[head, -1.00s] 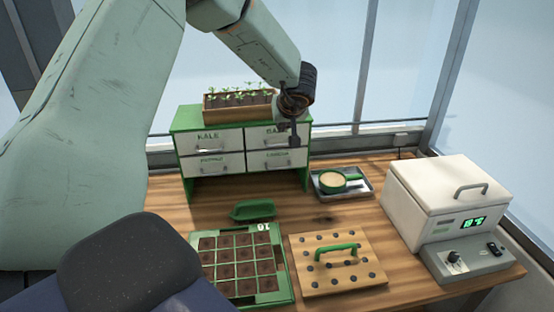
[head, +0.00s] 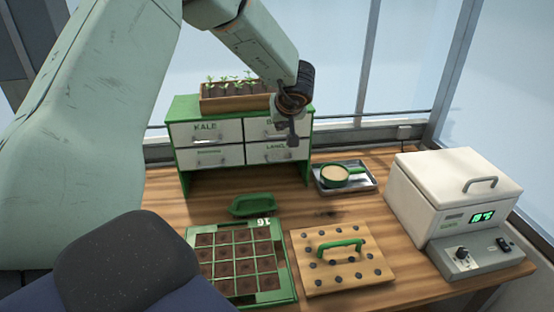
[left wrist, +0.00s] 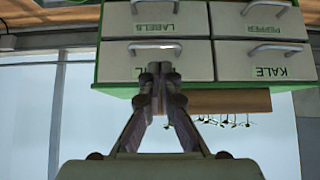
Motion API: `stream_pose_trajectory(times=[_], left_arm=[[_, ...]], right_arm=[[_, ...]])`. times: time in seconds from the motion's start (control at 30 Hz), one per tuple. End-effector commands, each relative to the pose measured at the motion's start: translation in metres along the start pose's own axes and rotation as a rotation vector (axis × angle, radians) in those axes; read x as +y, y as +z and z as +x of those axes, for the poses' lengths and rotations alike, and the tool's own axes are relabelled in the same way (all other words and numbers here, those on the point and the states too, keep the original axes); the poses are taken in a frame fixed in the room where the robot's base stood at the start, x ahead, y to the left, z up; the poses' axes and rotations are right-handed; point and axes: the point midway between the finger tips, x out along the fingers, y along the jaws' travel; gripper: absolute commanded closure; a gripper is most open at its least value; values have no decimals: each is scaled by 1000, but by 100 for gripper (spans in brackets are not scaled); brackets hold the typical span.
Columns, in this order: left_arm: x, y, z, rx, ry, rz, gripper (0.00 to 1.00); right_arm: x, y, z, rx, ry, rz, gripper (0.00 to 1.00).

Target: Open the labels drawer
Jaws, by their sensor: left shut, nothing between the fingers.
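The labels drawer (head: 262,155) is the lower right drawer of the green and white cabinet in the head view. It is shut, flush with its neighbours. The left wrist view shows the cabinet upside down, with the labels drawer (left wrist: 188,22) at top left and its metal handle (left wrist: 155,5) near the top edge. My left gripper (head: 293,140) is shut and empty, in front of the right-hand drawers. In the left wrist view its closed fingertips (left wrist: 158,69) overlap the upper drawer's face, hiding part of its label. I cannot tell whether they touch it. My right gripper is not in view.
A wooden seedling box (head: 222,104) stands on the cabinet. Bare wood lies below the cabinet.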

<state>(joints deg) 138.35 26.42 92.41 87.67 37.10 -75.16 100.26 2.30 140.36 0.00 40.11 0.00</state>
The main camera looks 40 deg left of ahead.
Motion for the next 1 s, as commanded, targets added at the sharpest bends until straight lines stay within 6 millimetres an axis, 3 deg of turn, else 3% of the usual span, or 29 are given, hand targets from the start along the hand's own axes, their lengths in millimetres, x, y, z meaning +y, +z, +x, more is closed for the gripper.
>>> stream_pose_trajectory(times=[0.43,0.77,1.0], left_arm=[[0,40,46,0,0,0,100],[0,47,58,-1,-1,0,100],[-1,47,94,-1,-3,0,100]], right_arm=[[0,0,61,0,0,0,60],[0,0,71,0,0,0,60],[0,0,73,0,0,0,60]])
